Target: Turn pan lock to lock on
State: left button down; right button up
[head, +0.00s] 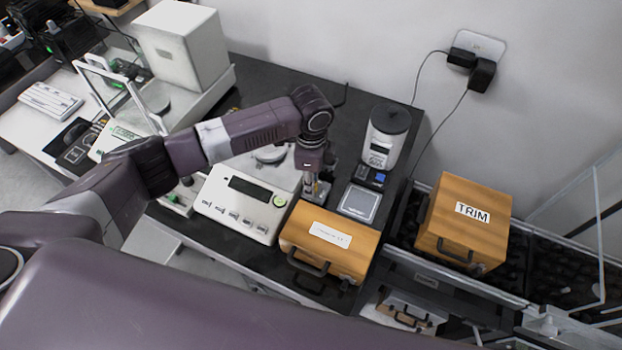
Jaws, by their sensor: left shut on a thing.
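My left arm reaches across the dark table from the left and bends down at the wrist. My left gripper (316,190) points down at the right side of a white balance (237,215), behind a wooden case. It is shut on a small part there, which looks like the pan lock; the fingers mostly hide it, so its setting cannot be read. The balance has a dark display, a row of buttons and a green-ringed dial. Its round pan (270,153) shows partly behind my forearm. My right gripper is not in view.
A wooden case (330,243) with a handle stands close in front of my left gripper. A small square-topped device (359,202) and a grey-lidded canister (386,137) are to its right. A wooden TRIM box (463,222) stands further right. Another balance (120,140) is at left.

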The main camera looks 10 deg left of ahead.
pick_arm(q)
jog(key=c, duration=1.6)
grip_release()
jog(key=shift+r, duration=0.1)
notch_tip(320, 180, up, 12)
jog(key=shift+d+f, duration=0.1)
jog(key=shift+c, duration=0.4)
